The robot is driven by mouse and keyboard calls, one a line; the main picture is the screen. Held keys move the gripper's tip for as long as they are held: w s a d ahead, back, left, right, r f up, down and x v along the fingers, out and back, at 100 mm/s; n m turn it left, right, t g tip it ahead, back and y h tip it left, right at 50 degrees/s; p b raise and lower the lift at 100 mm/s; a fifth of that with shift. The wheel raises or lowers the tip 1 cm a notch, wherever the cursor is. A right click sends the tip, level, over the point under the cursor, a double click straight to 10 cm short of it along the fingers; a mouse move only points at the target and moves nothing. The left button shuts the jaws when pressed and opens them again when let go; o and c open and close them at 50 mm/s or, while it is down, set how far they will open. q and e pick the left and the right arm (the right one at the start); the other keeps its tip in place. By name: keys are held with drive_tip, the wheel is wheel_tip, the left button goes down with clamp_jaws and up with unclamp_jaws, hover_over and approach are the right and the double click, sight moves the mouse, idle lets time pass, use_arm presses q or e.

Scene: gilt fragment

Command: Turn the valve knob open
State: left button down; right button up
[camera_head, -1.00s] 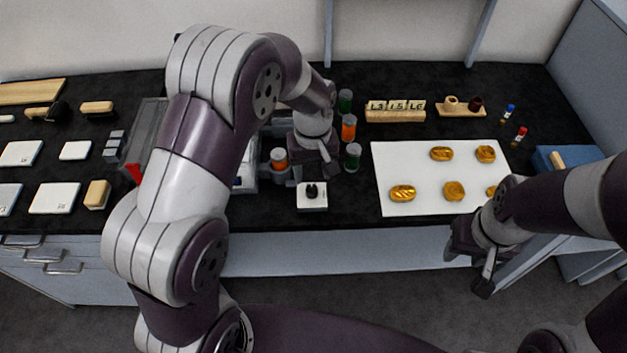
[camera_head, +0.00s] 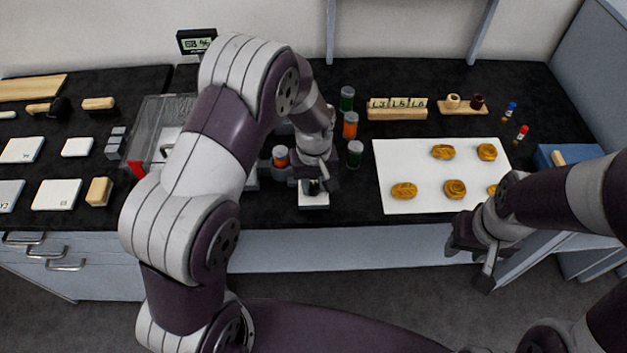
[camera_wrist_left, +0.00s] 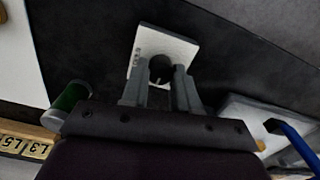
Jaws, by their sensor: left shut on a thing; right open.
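The valve knob (camera_wrist_left: 161,70) is a small dark round knob on a white square plate (camera_wrist_left: 180,48) with small dark lettering along one side. In the head view the plate (camera_head: 313,201) lies on the black counter near its front edge, with the knob largely hidden by my gripper. My left gripper (camera_wrist_left: 161,80) is above the plate, its two fingers on either side of the knob and shut on it. In the head view my left gripper (camera_head: 314,186) points down at the plate. My right gripper (camera_head: 471,261) is open and empty, in front of the counter at the right.
A white board (camera_head: 425,204) with several gold pieces lies to the right. A clear box (camera_head: 150,125) with a red part stands to the left. White tiles (camera_head: 57,194) lie further left.

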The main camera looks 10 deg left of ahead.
use_arm(q)
drive_tip(key=shift+m, duration=0.3)
drive_tip(key=m+p, duration=0.1)
drive_tip(key=m, duration=0.2)
drive_tip(key=shift+r+m, duration=0.1)
drive_tip(key=shift+m, duration=0.2)
drive_tip(key=m+p, duration=0.1)
drive_tip(key=m, duration=0.3)
drive_tip(key=shift+m, duration=0.3)
drive_tip(key=m+p, duration=0.1)
drive_tip(key=m, duration=0.3)
drive_tip(key=shift+d+m+p, duration=0.1)
drive_tip(key=shift+m+p, duration=0.3)
drive_tip(key=shift+m, duration=2.1)
drive_tip(key=c, duration=0.8)
unclamp_jaws()
drive_tip(key=shift+c, duration=0.2)
